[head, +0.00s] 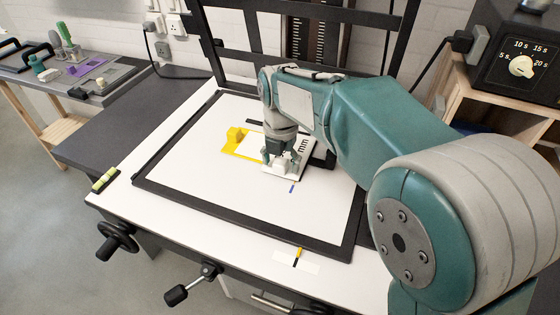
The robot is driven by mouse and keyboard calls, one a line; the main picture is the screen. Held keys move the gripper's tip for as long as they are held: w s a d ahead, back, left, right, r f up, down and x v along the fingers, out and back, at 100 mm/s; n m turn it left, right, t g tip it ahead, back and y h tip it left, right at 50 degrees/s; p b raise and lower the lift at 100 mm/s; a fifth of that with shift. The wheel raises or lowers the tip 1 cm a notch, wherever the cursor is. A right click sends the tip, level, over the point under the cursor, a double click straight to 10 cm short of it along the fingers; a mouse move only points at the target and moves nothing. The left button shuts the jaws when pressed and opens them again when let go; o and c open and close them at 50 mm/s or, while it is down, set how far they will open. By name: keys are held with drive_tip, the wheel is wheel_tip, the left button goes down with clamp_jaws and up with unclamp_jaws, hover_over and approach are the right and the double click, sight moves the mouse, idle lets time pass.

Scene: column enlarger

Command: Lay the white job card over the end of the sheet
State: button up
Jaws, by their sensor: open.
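My gripper (280,163) points down over the middle of the white board (215,185) inside the black frame. Its fingers are open, and they hide part of what lies beneath. A white card-like piece with dark "mm" lettering (303,146) lies under and to the right of the fingers. A smaller plain white piece (254,146) lies left of the gripper, on a yellow flat part with a raised yellow block (236,137). I cannot tell for certain which piece is the job card and which the sheet. Whether the fingers touch the lettered piece is unclear.
The black frame (238,229) edges the board. A small white strip with a yellow and black marker (297,257) lies at the front edge. A yellow-green level (105,180) sits at the left corner. A timer box (518,62) stands right. The board's left half is bare.

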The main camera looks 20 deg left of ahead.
idle(0.3)
drive_tip(key=shift+r, duration=4)
wheel_tip(320, 180, up, 12)
